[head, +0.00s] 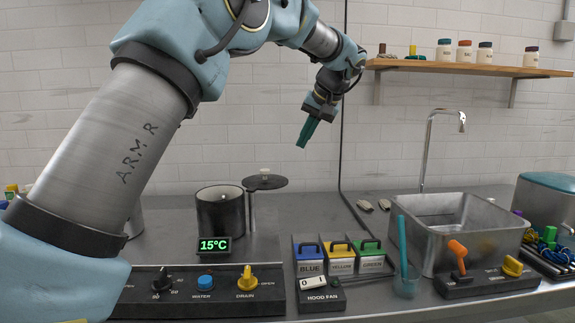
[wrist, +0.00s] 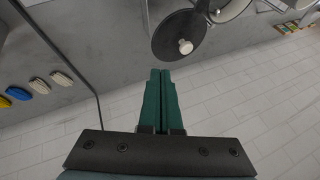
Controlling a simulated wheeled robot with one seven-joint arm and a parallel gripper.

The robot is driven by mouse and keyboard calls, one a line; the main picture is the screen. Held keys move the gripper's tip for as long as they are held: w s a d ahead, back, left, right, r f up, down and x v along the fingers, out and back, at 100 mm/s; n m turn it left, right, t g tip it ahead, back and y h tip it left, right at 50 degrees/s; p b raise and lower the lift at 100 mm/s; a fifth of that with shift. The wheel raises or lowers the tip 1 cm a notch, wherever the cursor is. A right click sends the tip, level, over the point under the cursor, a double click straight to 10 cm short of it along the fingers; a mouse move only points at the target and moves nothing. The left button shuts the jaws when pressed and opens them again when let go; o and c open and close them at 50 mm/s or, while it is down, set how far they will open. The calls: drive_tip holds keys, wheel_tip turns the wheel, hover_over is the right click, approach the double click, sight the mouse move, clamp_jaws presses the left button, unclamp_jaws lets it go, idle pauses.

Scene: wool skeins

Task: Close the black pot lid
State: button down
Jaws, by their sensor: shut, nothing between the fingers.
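The black pot (head: 221,212) stands open on the counter in the head view, left of the middle. Its dark round lid (head: 265,182) sits off to the pot's right, held up on a thin upright post, with a small pale knob on top. In the wrist view the lid (wrist: 182,42) shows near the top with its white knob. My gripper (head: 301,146) has green fingers, is shut and empty, and hangs in the air above and to the right of the lid. Its fingers (wrist: 163,72) point towards the lid in the wrist view, apart from it.
A control panel (head: 200,291) with knobs and a 15°C display (head: 214,246) stand in front of the pot. Blue, yellow and green-lidded boxes (head: 340,266) and a metal sink (head: 455,260) are to the right. A shelf (head: 470,68) is on the wall.

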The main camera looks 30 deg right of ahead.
drive_tip(key=p, duration=0.1)
approach(277, 182)
wheel_tip(277, 182, down, 2)
drive_tip(key=w+d, duration=0.2)
drive_tip(key=w, duration=0.1)
drive_tip(key=shift+w+a+f+p, duration=0.3)
drive_tip(key=shift+w+a+p, duration=0.05)
drive_tip(key=shift+w+a, duration=0.35)
drive_tip(key=shift+w+a+f+p, duration=0.3)
drive_tip(key=shift+w+a+p, duration=0.05)
drive_tip(key=shift+w+a, duration=0.35)
